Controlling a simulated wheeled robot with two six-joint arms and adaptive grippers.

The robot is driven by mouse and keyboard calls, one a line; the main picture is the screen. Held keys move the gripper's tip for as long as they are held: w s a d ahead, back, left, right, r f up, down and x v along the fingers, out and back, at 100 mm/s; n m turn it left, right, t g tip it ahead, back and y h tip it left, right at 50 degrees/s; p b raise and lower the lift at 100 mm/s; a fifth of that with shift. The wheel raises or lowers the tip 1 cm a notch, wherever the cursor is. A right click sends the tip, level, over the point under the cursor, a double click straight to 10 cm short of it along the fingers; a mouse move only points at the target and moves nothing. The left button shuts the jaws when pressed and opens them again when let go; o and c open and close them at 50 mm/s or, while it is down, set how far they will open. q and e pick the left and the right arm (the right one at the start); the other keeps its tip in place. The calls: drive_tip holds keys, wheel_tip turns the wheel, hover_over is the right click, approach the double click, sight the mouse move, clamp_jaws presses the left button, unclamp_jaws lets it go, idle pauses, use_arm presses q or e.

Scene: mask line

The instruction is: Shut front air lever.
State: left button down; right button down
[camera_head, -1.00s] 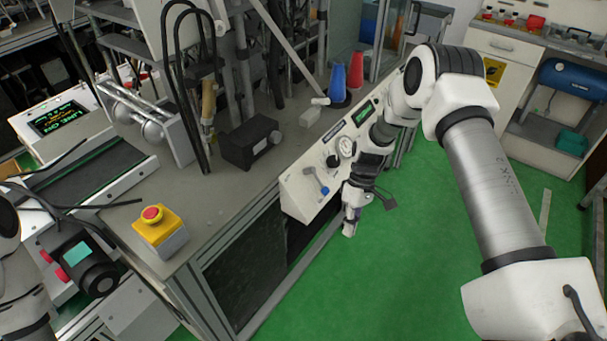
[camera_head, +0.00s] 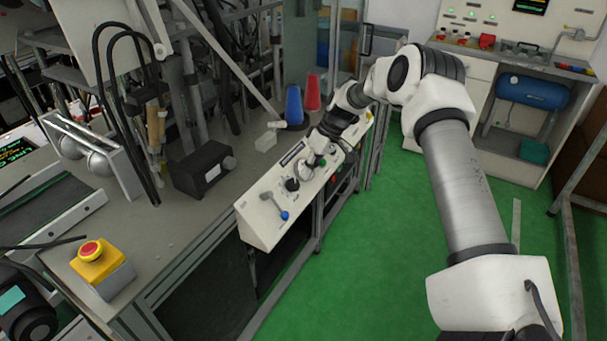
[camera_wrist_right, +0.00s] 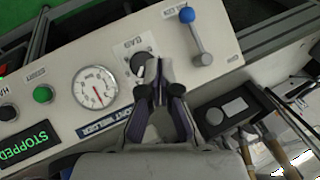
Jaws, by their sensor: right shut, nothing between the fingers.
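The air lever (camera_head: 270,203) is a grey handle with a blue knob at the near end of the white sloped panel (camera_head: 262,224). In the right wrist view the lever (camera_wrist_right: 197,38) stands right of the fingers, its blue knob toward the top of the picture. My right gripper (camera_head: 303,176) is over the panel, beside the lever and apart from it. Its fingers (camera_wrist_right: 160,72) are shut and empty, next to a dark round knob (camera_wrist_right: 143,66); whether they touch the knob I cannot tell. My left gripper is out of view.
A pressure gauge (camera_wrist_right: 95,88), a green button (camera_wrist_right: 43,94) and a display reading STOPPED (camera_wrist_right: 30,142) share the panel. A black box (camera_head: 203,170) and a yellow emergency-stop box (camera_head: 100,265) stand on the bench. Green floor lies clear in front.

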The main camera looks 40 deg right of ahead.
drive_tip(key=x, duration=0.7)
drive_tip(key=shift+a+f+p, duration=0.3)
drive_tip(key=shift+p, duration=0.1)
drive_tip(key=a, duration=0.1)
drive_tip(key=a+p, duration=0.1)
drive_tip(key=shift+s+a, duration=0.25)
drive_tip(key=shift+a, duration=0.1)
drive_tip(key=shift+s+a, duration=0.2)
drive_tip(key=shift+a, duration=0.3)
drive_tip(key=shift+f, duration=0.1)
drive_tip(key=shift+f+b, duration=0.1)
drive_tip(key=shift+b, duration=0.25)
drive_tip(key=shift+s+a+m+y+b, duration=0.1)
drive_tip(key=shift+a+m+y+b, duration=0.05)
drive_tip(key=shift+m+y+b, duration=0.2)
